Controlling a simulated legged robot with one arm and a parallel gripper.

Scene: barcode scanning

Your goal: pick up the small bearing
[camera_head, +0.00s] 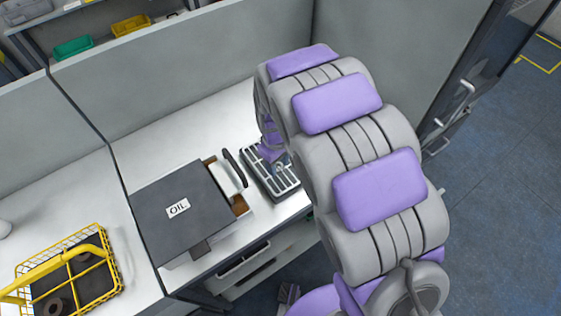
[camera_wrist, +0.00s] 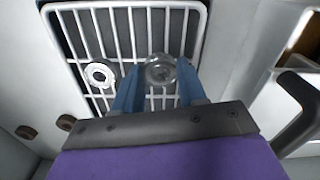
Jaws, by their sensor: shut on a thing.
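The small bearing (camera_wrist: 160,68), a grey metal ring, sits between the two blue fingertips of my gripper (camera_wrist: 160,77) in the wrist view. My gripper is shut on it, over the slatted rack (camera_wrist: 132,18). I cannot tell whether the bearing still touches the rack. A second, paler ring (camera_wrist: 100,73) lies on the rack to the left, apart from the fingers. In the head view my purple arm reaches down to the rack (camera_head: 287,188) on the white table and partly hides it, so the grip is hard to make out there.
A dark box marked OIL (camera_head: 165,195) with a black handle (camera_head: 235,167) stands close left of the rack. A yellow wire basket (camera_head: 105,290) with dark round parts is at the lower left. Grey partition walls (camera_head: 190,70) stand behind. The table between box and back wall is clear.

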